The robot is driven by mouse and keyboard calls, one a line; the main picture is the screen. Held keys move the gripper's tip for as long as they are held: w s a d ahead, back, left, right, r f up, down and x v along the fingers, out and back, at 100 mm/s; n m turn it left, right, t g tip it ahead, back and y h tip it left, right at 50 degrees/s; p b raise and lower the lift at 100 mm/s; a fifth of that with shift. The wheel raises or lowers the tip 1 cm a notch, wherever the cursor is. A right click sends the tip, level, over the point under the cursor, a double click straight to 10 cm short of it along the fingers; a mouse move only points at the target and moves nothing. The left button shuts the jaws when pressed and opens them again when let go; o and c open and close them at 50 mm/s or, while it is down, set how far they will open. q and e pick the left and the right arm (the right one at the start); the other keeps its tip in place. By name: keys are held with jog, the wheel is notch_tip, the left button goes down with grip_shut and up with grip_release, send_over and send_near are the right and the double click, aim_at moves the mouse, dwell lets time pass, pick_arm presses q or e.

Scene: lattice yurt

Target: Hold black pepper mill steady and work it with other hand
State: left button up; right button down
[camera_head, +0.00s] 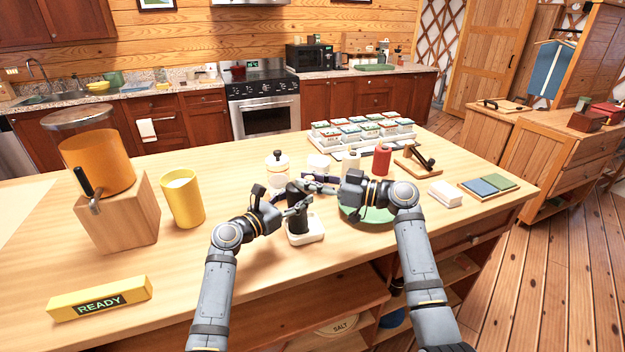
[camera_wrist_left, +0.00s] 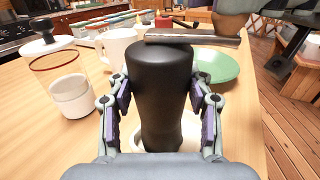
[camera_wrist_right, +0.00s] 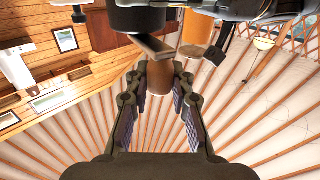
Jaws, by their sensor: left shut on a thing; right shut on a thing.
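The black pepper mill (camera_head: 297,222) stands upright on a white square base (camera_head: 312,236) near the counter's front edge. In the left wrist view the mill (camera_wrist_left: 160,105) fills the space between my left gripper's fingers (camera_wrist_left: 162,100), which are shut on its body from both sides. A flat crank arm (camera_wrist_left: 192,38) crosses its top. My right gripper (camera_head: 318,184) is above the mill. In the right wrist view my right gripper's fingers (camera_wrist_right: 160,84) are shut on the crank's brown knob (camera_wrist_right: 160,76), beside the mill's dark body (camera_wrist_right: 136,18).
A green plate (camera_head: 368,214) lies under my right wrist. A white-lidded jar (camera_head: 278,165), a white mug (camera_head: 318,163) and a red bottle (camera_head: 382,159) stand behind. A yellow cup (camera_head: 183,198) and a wooden dispenser (camera_head: 120,215) are at left.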

jog(key=shift+s+a+f+m+t+h, duration=0.15)
jog(key=shift+a+m+t+h, duration=0.1)
jog(key=shift+m+t+h, duration=0.5)
jog(key=shift+s+a+r+m+t+h, duration=0.1)
jog(key=shift+s+a+m+t+h, duration=0.2)
jog(key=shift+m+t, duration=0.5)
jog(key=shift+s+a+f+m+t+h, duration=0.1)
jog(key=shift+a+m+t+h, duration=0.15)
jog(key=shift+m+t+h, duration=0.55)
jog(key=shift+n+t, duration=0.25)
jog(key=shift+t, duration=0.1)
jog(key=c, duration=1.1)
grip_release()
jog(key=v, duration=1.2)
jog(key=shift+w, duration=0.1)
jog(key=shift+c, duration=0.2)
